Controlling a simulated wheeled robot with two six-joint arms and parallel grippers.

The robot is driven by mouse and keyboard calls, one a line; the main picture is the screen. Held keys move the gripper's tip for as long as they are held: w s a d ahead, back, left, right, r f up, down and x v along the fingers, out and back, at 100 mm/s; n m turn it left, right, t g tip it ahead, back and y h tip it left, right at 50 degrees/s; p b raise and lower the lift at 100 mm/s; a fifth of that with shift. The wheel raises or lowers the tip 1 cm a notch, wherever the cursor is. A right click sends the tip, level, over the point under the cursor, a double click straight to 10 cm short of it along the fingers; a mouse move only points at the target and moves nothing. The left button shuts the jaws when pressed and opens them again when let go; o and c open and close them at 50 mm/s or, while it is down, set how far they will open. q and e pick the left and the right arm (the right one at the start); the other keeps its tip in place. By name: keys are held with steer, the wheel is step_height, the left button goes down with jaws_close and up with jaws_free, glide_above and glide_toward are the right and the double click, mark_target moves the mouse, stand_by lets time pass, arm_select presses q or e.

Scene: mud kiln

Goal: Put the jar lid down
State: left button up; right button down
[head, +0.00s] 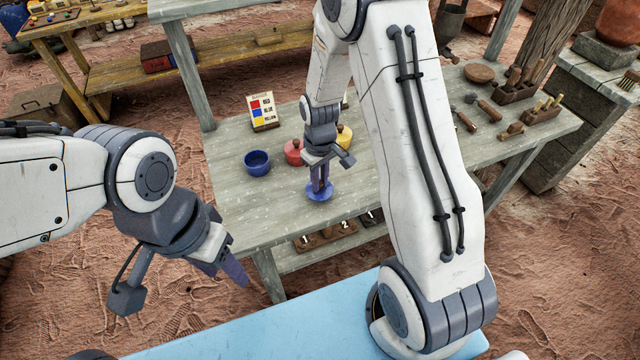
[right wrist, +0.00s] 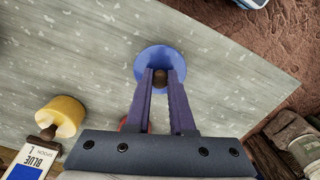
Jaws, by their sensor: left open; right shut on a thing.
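The blue jar lid (head: 313,195) is a flat disc with a small brown knob, near the front of the grey table. My right gripper (head: 320,185) points down and is shut on the knob; the lid also shows in the right wrist view (right wrist: 160,57) beyond the fingers (right wrist: 160,78). I cannot tell whether the lid touches the tabletop. The blue jar (head: 257,163) stands uncovered to its left. My left gripper (head: 232,270) is open and empty, in front of the table, low at the left.
A colour sign (head: 263,112) stands behind the blue jar. Tools and a wooden rack (head: 515,92) lie at the right. The table's left front is clear.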

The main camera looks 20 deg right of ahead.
steer(key=shift+f, duration=1.1)
steer(key=shift+f, duration=0.15)
steer(key=c, duration=0.8)
jaws_free()
step_height(320, 180, up, 12)
steer(key=s+a+r+n, duration=0.2)
steer(key=s+a+r, duration=0.5)
steer(key=s+a, duration=0.35)
steer(key=shift+n+y, duration=0.5)
steer(key=shift+n, duration=0.1)
steer(key=s+a, duration=0.1)
steer(key=s, duration=0.3)
steer(key=s+a+r, duration=0.1)
steer(key=s, duration=0.4)
steer(key=s+a, duration=0.1)
steer(key=s, duration=0.3)
steer(key=shift+s+a+r+b, duration=0.15)
steer(key=shift+a+r+b, duration=0.1)
steer(key=shift+b, duration=0.1)
